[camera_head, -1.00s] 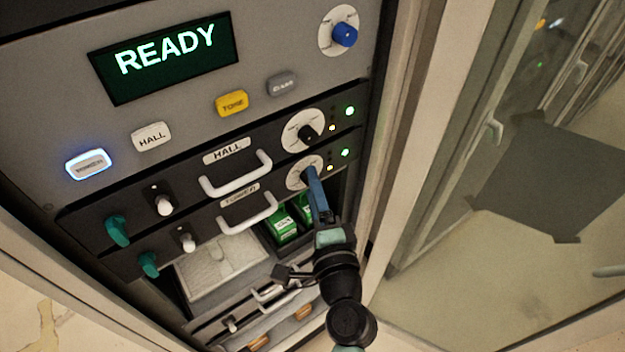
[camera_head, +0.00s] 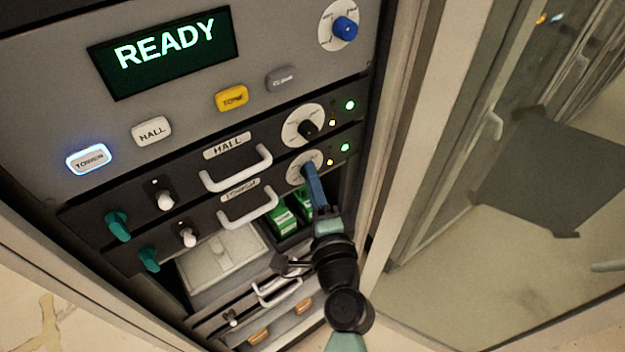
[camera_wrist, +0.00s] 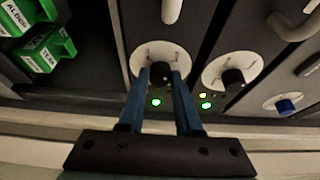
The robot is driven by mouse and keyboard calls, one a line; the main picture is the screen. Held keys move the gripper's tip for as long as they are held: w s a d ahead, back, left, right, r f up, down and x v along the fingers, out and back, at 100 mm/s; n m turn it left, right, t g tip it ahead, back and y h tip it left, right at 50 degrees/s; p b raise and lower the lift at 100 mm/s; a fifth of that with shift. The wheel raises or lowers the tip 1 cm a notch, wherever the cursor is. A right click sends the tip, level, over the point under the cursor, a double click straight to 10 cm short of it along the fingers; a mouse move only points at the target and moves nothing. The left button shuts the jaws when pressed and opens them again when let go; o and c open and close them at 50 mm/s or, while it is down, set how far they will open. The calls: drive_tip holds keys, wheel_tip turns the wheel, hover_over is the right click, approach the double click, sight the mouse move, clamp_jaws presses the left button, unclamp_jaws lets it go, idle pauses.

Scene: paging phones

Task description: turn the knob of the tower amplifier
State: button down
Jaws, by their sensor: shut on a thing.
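The tower amplifier (camera_head: 204,222) is the lower dark panel in the rack, with a white handle and a label that reads roughly TOWER. Its knob sits on a white dial (camera_head: 299,168) at the panel's right end, mostly hidden by my fingers in the head view. In the wrist view the black knob (camera_wrist: 160,71) sits between the blue fingertips on its white dial. My gripper (camera_head: 310,170) reaches up to it from below and is shut on the knob. It also shows in the wrist view (camera_wrist: 161,80).
The HALL amplifier (camera_head: 188,187) with its own black knob (camera_head: 306,129) lies just above. A READY display (camera_head: 165,52), several buttons and a blue knob (camera_head: 345,28) are higher. Green boxes (camera_head: 284,219) sit in an opening below. A glass door (camera_head: 450,190) stands at right.

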drive_tip(key=shift+f+b, duration=0.15)
drive_tip(key=shift+b, duration=0.3)
drive_tip(key=n+y+b, duration=0.3)
drive_tip(key=n+b, duration=0.4)
drive_tip(key=b, duration=0.7)
drive_tip(key=n+y+b, duration=0.3)
drive_tip(key=n+b, duration=0.5)
drive_tip(key=b, duration=0.6)
drive_tip(key=f+n+y+b, duration=0.1)
drive_tip(key=n+y+b, duration=0.2)
drive_tip(key=n+b, duration=0.4)
drive_tip(key=shift+w+d+t+b, duration=0.3)
drive_tip(key=shift+d+b, duration=0.1)
drive_tip(key=shift+b, duration=3.7)
drive_tip(key=shift+r+n, duration=0.2)
drive_tip(key=shift+n, duration=0.3)
drive_tip(key=c, duration=0.6)
unclamp_jaws()
